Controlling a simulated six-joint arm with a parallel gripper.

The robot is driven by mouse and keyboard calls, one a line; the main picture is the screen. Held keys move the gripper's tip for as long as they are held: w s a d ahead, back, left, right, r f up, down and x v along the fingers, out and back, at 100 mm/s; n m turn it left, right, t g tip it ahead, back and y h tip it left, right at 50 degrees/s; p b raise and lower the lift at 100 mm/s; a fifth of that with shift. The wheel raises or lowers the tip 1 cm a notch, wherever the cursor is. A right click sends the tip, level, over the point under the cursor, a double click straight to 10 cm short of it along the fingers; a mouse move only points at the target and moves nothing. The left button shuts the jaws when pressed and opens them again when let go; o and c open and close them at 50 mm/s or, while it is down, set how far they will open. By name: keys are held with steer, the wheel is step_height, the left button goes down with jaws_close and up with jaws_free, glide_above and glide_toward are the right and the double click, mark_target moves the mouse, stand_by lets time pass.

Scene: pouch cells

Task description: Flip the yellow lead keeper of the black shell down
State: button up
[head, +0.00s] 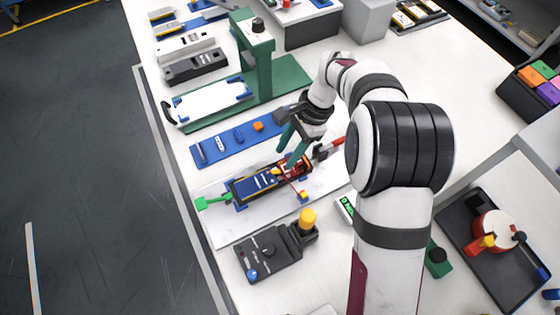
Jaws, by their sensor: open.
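The black shell (233,194) lies on a pale board in the middle of the table, with a blue cell (257,184) inside it. At its right end are red parts (297,167). A small yellow piece (303,196) stands out at the shell's near right side, at the end of a thin reddish bar. Another yellow bit shows near the red parts. I cannot tell for sure which is the lead keeper, or its angle. My gripper (285,156) is open, its teal fingers pointing down just above the shell's right end. Contact cannot be made out; the fingers hide part of that end.
A green tab (213,202) extends at the shell's left end. A blue tray (222,147) of small parts lies behind, and a green press stand (250,45) rises further back. A black device with a yellow knob (307,217) stands in front. A red-tipped tool (329,148) lies close right of my gripper.

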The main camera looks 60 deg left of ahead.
mark_target(276, 172)
steer(key=x, duration=0.5)
steer(key=shift+s+f, duration=0.1)
steer(key=shift+f, duration=0.15)
jaws_close()
